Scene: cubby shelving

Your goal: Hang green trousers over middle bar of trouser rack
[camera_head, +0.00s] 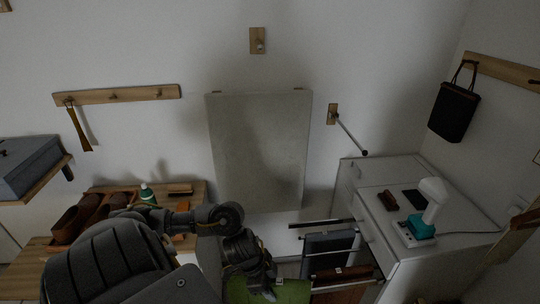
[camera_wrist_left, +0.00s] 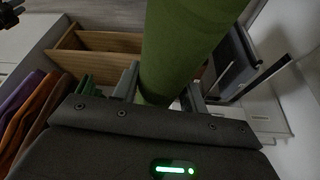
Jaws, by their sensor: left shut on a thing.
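My left gripper (camera_head: 266,292) is at the bottom centre of the head view, shut on the green trousers (camera_head: 290,291). In the left wrist view the green trousers (camera_wrist_left: 180,45) run upward as a rolled-looking band between the two fingers (camera_wrist_left: 163,92). The trouser rack (camera_head: 321,222) stands just right of the gripper in the head view. Dark grey trousers (camera_head: 328,242) and a brown garment (camera_head: 342,273) hang on it. The dark grey trousers also show in the left wrist view (camera_wrist_left: 233,62). Which bar is the middle one is hard to tell. The right gripper is not in view.
A white cabinet (camera_head: 400,235) with a teal-and-white device (camera_head: 428,215) stands right of the rack. A wooden bench (camera_head: 195,195) with brown shoes (camera_head: 78,215) is at left. A grey panel (camera_head: 258,150) is on the back wall. A rod (camera_head: 350,134) juts from the wall.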

